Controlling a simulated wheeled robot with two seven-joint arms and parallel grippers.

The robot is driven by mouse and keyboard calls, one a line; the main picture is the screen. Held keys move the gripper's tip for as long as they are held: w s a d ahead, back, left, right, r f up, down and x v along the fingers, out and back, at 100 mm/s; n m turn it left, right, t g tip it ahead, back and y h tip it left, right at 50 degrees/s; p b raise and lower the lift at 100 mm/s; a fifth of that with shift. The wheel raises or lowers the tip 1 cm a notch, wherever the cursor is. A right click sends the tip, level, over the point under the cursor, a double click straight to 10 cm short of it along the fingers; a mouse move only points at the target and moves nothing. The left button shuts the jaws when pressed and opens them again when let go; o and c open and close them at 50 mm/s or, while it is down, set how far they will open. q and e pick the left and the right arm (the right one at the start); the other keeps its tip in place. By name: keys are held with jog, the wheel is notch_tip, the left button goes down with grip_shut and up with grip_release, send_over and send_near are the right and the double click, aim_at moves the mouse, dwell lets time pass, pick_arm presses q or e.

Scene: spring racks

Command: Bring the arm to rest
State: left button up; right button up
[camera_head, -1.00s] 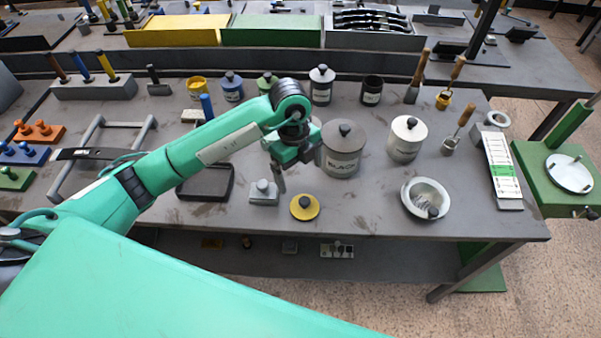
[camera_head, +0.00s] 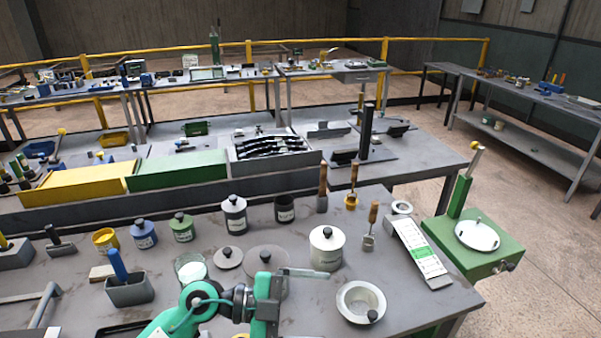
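My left arm, green with dark joints, comes in from the bottom edge left of centre. My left gripper (camera_head: 305,273) is low in the middle of the picture. A grey finger points right from it, in front of a dark grey lidded canister (camera_head: 267,258) on the workbench (camera_head: 415,290). The arm and gripper partly cover that canister. I see only one finger outline, so the opening between the fingers cannot be made out. I see nothing held. My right gripper is not in view.
A white lidded canister (camera_head: 327,248) and a pale bowl (camera_head: 361,301) stand right of the gripper. An open whitish jar (camera_head: 191,268) and a blue-handled tool in a grey box (camera_head: 128,288) are left. A green stand (camera_head: 478,245) is at the right.

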pick_arm(q)
notch_tip(320, 180, up, 7)
jog(key=w+a+n+t+h, duration=0.2)
jog(key=a+n+t+h, duration=0.15)
jog(key=n+t, duration=0.4)
jog(key=w+a+n+t+y, duration=0.4)
jog(key=a+n+t+y, duration=0.4)
jog(key=t, duration=0.4)
jog(key=s+a+f+n+g+y, duration=0.3)
jog(key=a+f+n+g+y, duration=0.1)
jog(key=a+f+n+y, duration=0.85)
jog(key=s+f+m+g, duration=0.2)
jog(key=s+f+g, duration=0.4)
jog(key=s+f, duration=0.3)
jog(key=s+f+m+g, duration=0.1)
jog(key=s+f+g, duration=0.55)
jog(key=s, duration=0.45)
notch_tip(320, 180, down, 32)
jog(key=s+g, duration=0.1)
jog(key=s, duration=0.1)
jog(key=s+a+f, duration=0.2)
jog(key=s+f, duration=0.7)
jog(key=s+a+f+g, duration=0.1)
jog(key=s+a+f, duration=0.1)
jog(key=s+f, duration=0.7)
jog(key=shift+f, duration=0.15)
